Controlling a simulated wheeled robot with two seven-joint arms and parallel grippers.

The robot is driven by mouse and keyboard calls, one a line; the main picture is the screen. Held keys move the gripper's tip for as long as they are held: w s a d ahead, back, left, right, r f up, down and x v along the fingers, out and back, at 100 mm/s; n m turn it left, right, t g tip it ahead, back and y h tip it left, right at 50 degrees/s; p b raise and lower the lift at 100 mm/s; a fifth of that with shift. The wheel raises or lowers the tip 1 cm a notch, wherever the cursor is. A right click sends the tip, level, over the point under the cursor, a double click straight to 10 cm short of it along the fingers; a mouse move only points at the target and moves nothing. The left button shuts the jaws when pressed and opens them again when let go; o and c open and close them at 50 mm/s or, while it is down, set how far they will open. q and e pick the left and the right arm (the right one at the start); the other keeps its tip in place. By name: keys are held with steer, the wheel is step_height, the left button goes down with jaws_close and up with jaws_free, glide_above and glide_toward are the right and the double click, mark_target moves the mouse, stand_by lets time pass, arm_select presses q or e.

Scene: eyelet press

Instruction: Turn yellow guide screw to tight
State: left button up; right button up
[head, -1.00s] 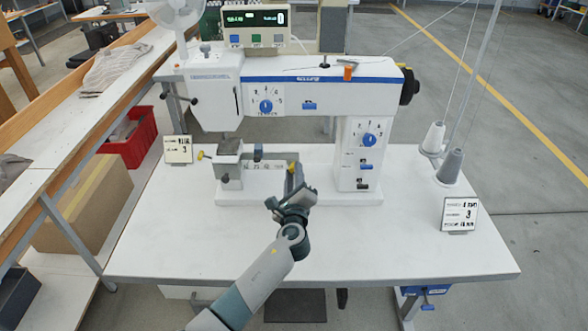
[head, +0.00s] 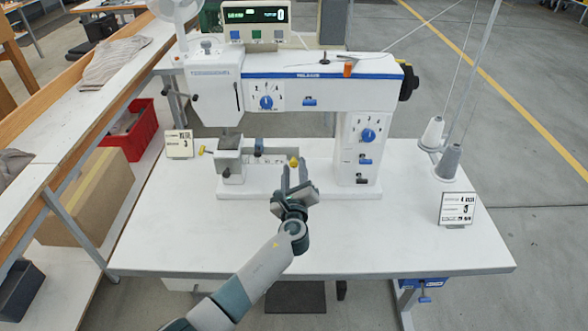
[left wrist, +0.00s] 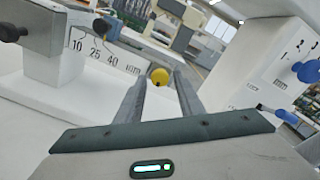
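The yellow guide screw (head: 294,161) sits at the right end of the guide rail on the white machine's base. In the left wrist view the round yellow screw head (left wrist: 160,76) shows just beyond and between my fingertips. My left gripper (head: 294,172) is open, with its two fingers pointing at the screw from the front. A gap shows between the fingers (left wrist: 157,92), and nothing is held. Whether either finger touches the screw I cannot tell. My right gripper is not in view.
A millimetre scale (left wrist: 105,54) runs along the base. A second yellow-ended knob (head: 204,150) is at the left of the rail block (head: 229,160). The machine's pillar (head: 361,150) with blue knobs stands close on the right. The table front (head: 400,235) is clear.

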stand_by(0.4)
